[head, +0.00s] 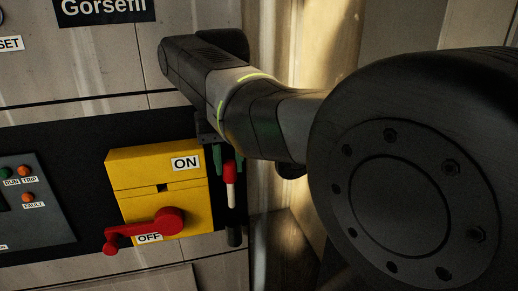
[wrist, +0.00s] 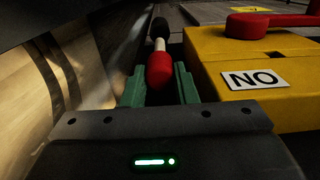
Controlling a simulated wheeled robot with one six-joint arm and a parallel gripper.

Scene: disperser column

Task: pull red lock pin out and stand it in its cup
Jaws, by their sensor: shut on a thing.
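The red lock pin (head: 231,173) hangs upright beside the right side of the yellow switch box, with a red head and a white shaft. My gripper (head: 229,165) has green fingers and is shut on the red head from above. In the wrist view the red head of the pin (wrist: 160,72) sits between the two fingers of my gripper (wrist: 160,80). A small black cup (head: 234,237) stands below the pin. In the head view a dark gap shows between shaft and cup. The black piece past the shaft in the wrist view (wrist: 160,27) looks like this cup.
The yellow switch box (head: 190,195) is close to the left of my gripper, its red handle (head: 150,229) lying by the OFF label. A grey indicator panel (head: 30,215) is farther left. A pale post (head: 270,160) rises to the right.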

